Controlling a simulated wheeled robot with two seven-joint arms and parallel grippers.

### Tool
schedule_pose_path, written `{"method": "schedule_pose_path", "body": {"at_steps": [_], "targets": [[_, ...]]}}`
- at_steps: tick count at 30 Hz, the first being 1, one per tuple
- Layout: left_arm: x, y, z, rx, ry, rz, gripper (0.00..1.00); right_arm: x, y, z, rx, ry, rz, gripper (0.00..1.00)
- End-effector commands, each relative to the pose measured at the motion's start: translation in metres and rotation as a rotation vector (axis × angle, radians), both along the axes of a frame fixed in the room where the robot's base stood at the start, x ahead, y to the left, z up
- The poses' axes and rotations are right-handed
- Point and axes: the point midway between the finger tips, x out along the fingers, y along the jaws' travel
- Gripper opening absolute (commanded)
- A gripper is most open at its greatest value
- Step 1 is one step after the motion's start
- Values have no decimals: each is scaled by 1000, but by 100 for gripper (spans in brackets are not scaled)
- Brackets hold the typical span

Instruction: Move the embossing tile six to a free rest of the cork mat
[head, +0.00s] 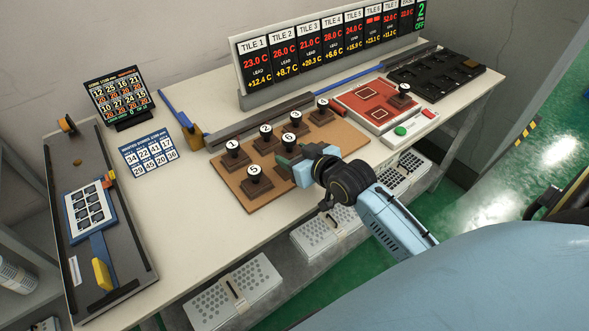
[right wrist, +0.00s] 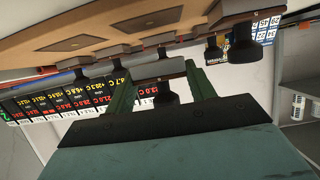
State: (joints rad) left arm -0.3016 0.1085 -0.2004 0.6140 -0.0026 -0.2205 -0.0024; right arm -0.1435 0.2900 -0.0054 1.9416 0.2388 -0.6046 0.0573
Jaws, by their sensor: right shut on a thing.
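Tile six (head: 289,141), a dark tile with a black knob and a white "6" cap, is held between the fingers of my right gripper (head: 288,159) over the cork mat (head: 339,134). In the right wrist view, the picture is upside down: the held tile's knob (right wrist: 165,95) shows between the green fingers, and its base looks apart from the mat (right wrist: 60,35). Tile one (head: 232,148), tile two (head: 265,132), tile three (head: 296,117) and tile five (head: 254,173) stand on the mat. The rests under my gripper are hidden. My left gripper is not in view.
Another knobbed tile (head: 322,106) stands at the mat's back right. One more tile (head: 403,90) sits on the red-topped device (head: 367,103) to the right. A display row (head: 325,48) stands behind.

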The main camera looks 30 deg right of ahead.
Motion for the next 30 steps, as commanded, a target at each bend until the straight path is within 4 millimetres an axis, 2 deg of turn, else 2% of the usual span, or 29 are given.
{"method": "schedule_pose_path", "body": {"at_steps": [5,11,21,22,27,30], "targets": [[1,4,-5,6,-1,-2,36,0,0,-14,0,-1,0,28],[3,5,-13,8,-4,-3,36,0,1,-41,0,-1,1,28],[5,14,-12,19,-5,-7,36,0,1,-43,0,-2,1,28],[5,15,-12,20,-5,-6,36,0,1,-44,0,-1,1,56],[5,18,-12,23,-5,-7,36,0,1,-43,-1,-1,0,76],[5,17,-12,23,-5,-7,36,0,1,-43,-1,-1,0,76]]}}
